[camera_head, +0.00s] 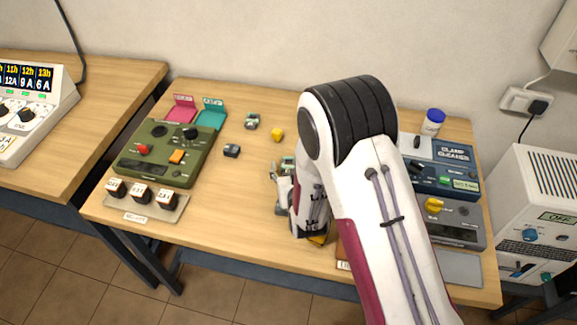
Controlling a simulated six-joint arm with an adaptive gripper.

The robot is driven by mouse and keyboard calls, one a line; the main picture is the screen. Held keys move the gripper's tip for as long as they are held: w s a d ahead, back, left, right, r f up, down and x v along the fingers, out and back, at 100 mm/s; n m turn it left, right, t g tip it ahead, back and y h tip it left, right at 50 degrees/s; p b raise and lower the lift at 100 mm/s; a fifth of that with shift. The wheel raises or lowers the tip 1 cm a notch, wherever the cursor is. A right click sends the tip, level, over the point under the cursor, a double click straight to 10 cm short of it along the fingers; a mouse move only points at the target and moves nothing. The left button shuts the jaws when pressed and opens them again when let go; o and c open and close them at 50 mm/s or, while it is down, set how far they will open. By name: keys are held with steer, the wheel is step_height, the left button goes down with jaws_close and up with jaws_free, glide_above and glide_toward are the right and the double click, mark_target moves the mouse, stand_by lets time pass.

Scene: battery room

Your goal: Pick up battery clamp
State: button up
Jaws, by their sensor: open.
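Several small objects that look like battery clamps lie on the wooden table. One is grey-green (252,121), one is yellow (277,134) and one is dark blue-grey (231,150). Another pale green one (288,162) lies close to my gripper, partly hidden by the arm. My gripper (283,192) is low over the middle of the table, in front of that pale green piece. It is open, and I see nothing held in it. The fingertips are small and partly covered by the wrist, so whether they touch anything is unclear.
A blue clamp cleaner (452,152) and blue-lidded jar (433,122) stand at right. A yellow item (318,240) shows under my wrist.

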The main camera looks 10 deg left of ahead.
steer(key=c, duration=1.3)
steer(key=shift+r, duration=0.1)
steer(key=shift+r, duration=4.9)
